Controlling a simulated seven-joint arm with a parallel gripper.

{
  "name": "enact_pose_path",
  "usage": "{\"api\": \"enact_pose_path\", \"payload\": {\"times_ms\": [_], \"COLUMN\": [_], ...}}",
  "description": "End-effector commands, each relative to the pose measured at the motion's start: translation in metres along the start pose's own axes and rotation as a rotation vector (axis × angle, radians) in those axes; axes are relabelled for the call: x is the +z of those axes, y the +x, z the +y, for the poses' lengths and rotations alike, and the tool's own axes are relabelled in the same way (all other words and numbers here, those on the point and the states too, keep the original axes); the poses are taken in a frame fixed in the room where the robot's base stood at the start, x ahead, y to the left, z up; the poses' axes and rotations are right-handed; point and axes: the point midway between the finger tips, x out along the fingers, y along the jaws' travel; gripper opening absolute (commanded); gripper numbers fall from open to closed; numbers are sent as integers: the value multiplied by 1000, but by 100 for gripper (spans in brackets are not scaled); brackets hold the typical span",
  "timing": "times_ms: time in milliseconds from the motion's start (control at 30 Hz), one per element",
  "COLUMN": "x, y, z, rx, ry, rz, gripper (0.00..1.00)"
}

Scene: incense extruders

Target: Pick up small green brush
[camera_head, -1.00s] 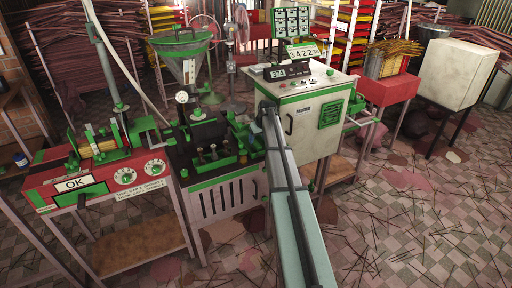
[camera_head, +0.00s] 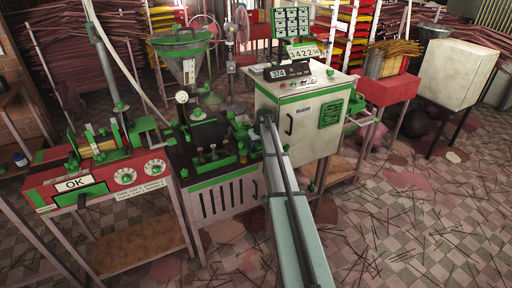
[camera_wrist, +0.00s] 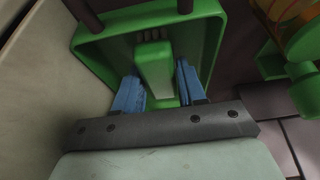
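My gripper (camera_wrist: 160,88) has two blue fingers, one on each side of the brush. The fingers stand apart, and contact with the brush is not clear. In the head view my arm reaches to the green machine bench beside the white cabinet; my fingertips and the brush cannot be made out there.
The white cabinet (camera_head: 298,125) stands close on the right of my arm in the head view. Green machine parts (camera_head: 213,158) crowd the bench on the left. In the wrist view a pale wall (camera_wrist: 35,85) is at the left and an orange-and-green part (camera_wrist: 300,45) at the upper right.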

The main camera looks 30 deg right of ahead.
Motion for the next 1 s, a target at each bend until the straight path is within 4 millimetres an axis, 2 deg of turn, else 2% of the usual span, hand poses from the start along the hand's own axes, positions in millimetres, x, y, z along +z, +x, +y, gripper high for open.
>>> {"api": "enact_pose_path", "payload": {"times_ms": [67,367,567,733,867,1000], "x": [0,0,0,-5,-13,-26], "y": [0,0,-1,-11,-30,-62], "z": [0,0,0,0,0,0], "rx": [0,0,0,0,1,1], "ry": [0,0,0,0,0,-1], "rz": [0,0,0,1,2,3], "gripper": [32,4,2,2,2,2]}}
